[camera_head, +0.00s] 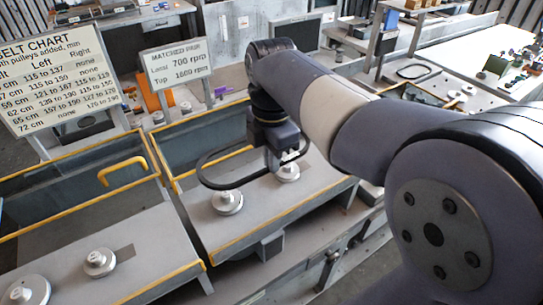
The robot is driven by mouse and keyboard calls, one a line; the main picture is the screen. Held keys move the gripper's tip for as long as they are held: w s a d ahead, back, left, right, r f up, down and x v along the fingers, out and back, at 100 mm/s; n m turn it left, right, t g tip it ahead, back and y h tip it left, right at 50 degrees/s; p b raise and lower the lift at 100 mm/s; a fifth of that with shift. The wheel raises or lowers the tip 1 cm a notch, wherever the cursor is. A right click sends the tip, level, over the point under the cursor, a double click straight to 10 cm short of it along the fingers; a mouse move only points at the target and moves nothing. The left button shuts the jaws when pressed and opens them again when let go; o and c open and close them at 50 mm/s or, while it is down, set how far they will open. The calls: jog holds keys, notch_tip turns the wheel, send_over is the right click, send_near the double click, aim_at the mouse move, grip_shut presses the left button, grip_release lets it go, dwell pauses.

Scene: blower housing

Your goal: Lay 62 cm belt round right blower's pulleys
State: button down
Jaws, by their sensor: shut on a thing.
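My gripper (284,160) points down over the right blower housing (262,222) and is shut on a black belt (203,178). The belt is a long loop reaching out to the left of the gripper, roughly level. The right blower carries two silvery pulleys: a near-left one (228,203) and a far-right one (288,174), almost under the gripper. The belt's near edge passes just above and behind the near-left pulley in the picture, and looks raised over the deck. Whether it touches either pulley cannot be told. The gripper hides part of the belt.
The left blower housing (150,277) has two pulleys, one (100,262) near its middle. A belt chart (60,75) and a speed sign (178,68) stand behind. Another dark belt (412,71) lies on a bench at the back right. Yellow-edged raised covers stand behind both decks.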

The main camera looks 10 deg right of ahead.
jog(key=b, duration=0.7)
send_over(271, 203)
notch_tip(271, 203, down, 8)
jog(key=shift+r, duration=0.15)
jog(key=shift+f, duration=0.7)
jog(key=shift+f, duration=0.3)
jog(key=shift+f, duration=0.35)
jog(key=shift+f, duration=0.4)
dwell(0.5)
jog(key=c, duration=1.5)
grip_release()
jog(key=shift+o, duration=0.2)
jog(key=shift+r, duration=0.1)
